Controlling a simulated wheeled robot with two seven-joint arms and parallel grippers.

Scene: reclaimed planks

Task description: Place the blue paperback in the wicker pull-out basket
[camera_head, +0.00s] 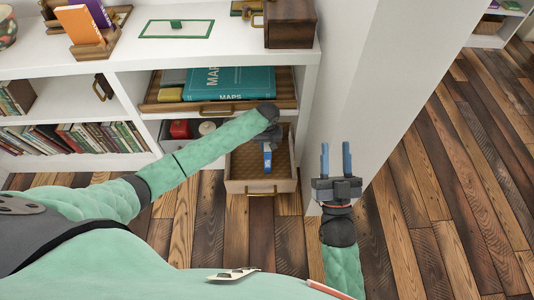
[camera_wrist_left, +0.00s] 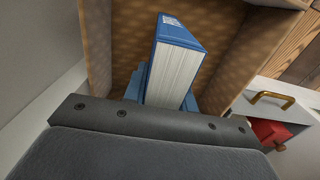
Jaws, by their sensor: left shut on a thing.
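The blue paperback (camera_wrist_left: 176,62) is held in my left gripper (camera_wrist_left: 165,98), its pale page edges facing the left wrist camera. In the head view the blue paperback (camera_head: 267,165) shows only as a small strip below the wrist, and the left gripper (camera_head: 267,148) is mostly hidden by the wrist. The wicker pull-out basket (camera_head: 285,186) is pulled out, and its woven inside (camera_wrist_left: 225,22) surrounds the book in the left wrist view. I cannot tell whether the book touches the bottom. My right gripper (camera_head: 336,160) is open and empty, beside the shelf's end panel.
Above the basket, a shelf tray (camera_head: 165,106) holds a large teal maps book (camera_head: 230,83). A red object (camera_head: 180,129) stands in the compartment left of the basket. The white end panel (camera_head: 350,95) rises to the right. The plank floor (camera_head: 430,190) is clear at right.

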